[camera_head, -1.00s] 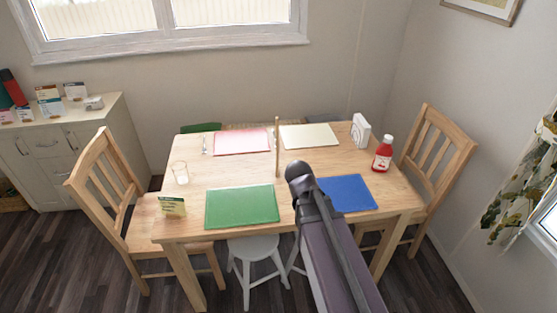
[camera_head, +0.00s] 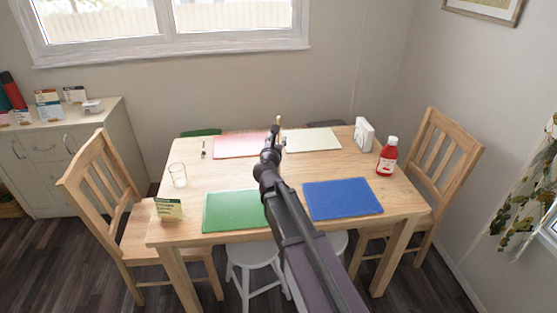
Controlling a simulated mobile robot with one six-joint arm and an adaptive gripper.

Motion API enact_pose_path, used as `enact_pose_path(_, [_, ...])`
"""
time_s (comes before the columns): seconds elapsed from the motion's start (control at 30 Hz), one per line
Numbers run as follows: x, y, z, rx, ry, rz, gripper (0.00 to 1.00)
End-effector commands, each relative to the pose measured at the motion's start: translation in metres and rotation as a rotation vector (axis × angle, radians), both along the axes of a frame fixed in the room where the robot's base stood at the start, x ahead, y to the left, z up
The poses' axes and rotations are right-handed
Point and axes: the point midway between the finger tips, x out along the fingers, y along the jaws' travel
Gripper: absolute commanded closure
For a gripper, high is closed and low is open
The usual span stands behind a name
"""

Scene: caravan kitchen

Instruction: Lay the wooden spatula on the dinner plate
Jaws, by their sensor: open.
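A thin upright light-wood piece (camera_head: 279,120), perhaps the wooden spatula, shows only its top end just beyond my gripper, near the middle of the table. The gripper and arm hide the rest, and I cannot tell what it stands on. My gripper (camera_head: 272,145) is open over the table between the pink and cream mats. It is small and seen from behind, so I cannot tell whether the wood is between its fingers. I cannot make out a dinner plate in this view.
The wooden table (camera_head: 180,215) carries a green mat (camera_head: 232,211), blue mat (camera_head: 343,199), pink mat (camera_head: 235,146) and cream mat (camera_head: 312,139). A glass (camera_head: 178,175), small green-and-cream box (camera_head: 168,209), red bottle (camera_head: 387,157) and white box (camera_head: 363,134) stand near its sides. Chairs flank it.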

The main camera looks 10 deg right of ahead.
Motion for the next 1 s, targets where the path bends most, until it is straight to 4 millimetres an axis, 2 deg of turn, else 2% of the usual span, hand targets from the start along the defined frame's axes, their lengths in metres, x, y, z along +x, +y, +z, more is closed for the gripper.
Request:
enact_pose_path(0.17, [0.005,0.011,0.001,-0.093,0.005,0.040,0.45])
enact_pose_path(0.47, [0.005,0.011,0.002,-0.095,0.005,0.040,0.45])
enact_pose_path(0.63, [0.012,0.009,0.002,-0.093,0.005,0.039,0.45])
enact_pose_path(0.77, [0.024,0.006,0.002,-0.093,0.005,0.038,0.45])
enact_pose_path(1.0, [0.059,-0.004,0.002,-0.092,0.004,0.038,0.45])
